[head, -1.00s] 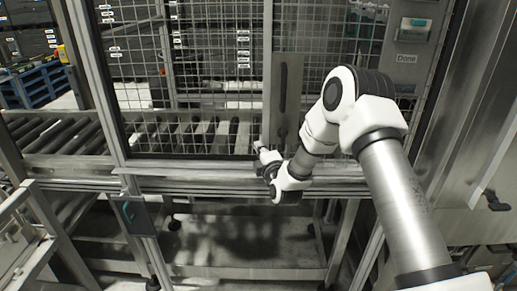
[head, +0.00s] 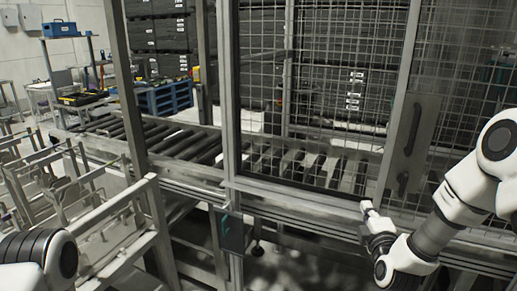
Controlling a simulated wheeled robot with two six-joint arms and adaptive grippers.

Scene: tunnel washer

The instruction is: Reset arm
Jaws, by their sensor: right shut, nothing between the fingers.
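My right gripper (head: 369,210) is at the lower right, shut and empty. It is in front of the lower frame of the mesh door (head: 320,75), below and left of the door's handle plate (head: 409,145). I cannot tell whether it touches the frame. My right arm comes in from the right edge. Part of my left arm (head: 38,255) shows in the lower left corner, but its gripper is out of view.
A roller conveyor (head: 180,140) runs behind the mesh fence. A metal rack (head: 110,220) stands at the left, close to my left arm. Stacked dark crates (head: 157,35) and a blue pallet (head: 165,97) are at the back.

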